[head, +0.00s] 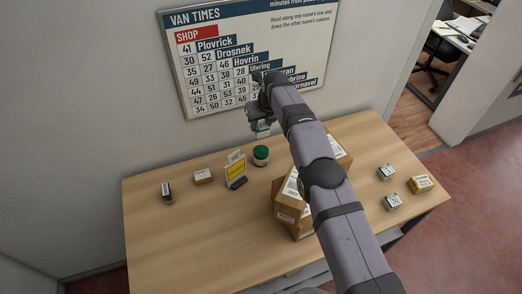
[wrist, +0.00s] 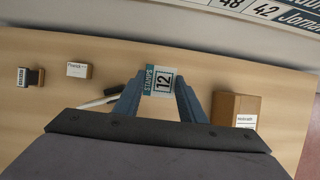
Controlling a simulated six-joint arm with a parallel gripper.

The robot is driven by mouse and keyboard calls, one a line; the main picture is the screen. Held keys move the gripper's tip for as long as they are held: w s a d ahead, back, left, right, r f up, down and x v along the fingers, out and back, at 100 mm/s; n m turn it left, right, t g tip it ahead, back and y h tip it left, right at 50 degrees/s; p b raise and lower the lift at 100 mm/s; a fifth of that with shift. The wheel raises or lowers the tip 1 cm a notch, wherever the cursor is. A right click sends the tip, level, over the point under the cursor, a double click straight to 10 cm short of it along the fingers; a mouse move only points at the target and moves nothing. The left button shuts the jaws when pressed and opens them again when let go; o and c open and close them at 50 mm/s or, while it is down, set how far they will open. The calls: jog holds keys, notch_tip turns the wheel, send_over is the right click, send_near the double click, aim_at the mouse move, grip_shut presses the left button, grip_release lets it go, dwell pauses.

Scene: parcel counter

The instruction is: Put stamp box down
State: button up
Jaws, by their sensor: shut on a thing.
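The stamp box (wrist: 163,84) is a small white and teal box marked "STAMPS" and "12". It is between the two fingers of my gripper (wrist: 160,95) in the wrist view, and my gripper is shut on it. In the head view my gripper (head: 263,120) is over the back part of the counter (head: 160,235), in front of the wall chart. The stamp box (head: 263,131) shows just below it, seemingly above the counter behind a green-lidded jar (head: 261,155). The exact gap under it cannot be told.
Brown parcels (head: 287,206) stand mid-counter, partly behind my arm. The front left is clear.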

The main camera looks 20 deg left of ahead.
aim_at(263, 136)
jog(key=shift+f+b, duration=3.3)
jog(key=shift+f, duration=1.7)
jog(key=shift+f, duration=0.1)
jog(key=shift+f, duration=0.15)
jog(key=o, duration=1.1)
jog(key=shift+r, duration=0.35)
jog(key=shift+s+d+r+b, duration=0.1)
jog(key=shift+r+b, duration=0.1)
jog(key=shift+r, duration=0.15)
jog(key=shift+s+d+r+b, duration=0.1)
jog(key=shift+r+b, duration=0.05)
jog(key=shift+r, duration=0.2)
jog(key=b+v, duration=0.4)
jog(key=v, duration=0.6)
jog(key=shift+s+d+r, duration=0.1)
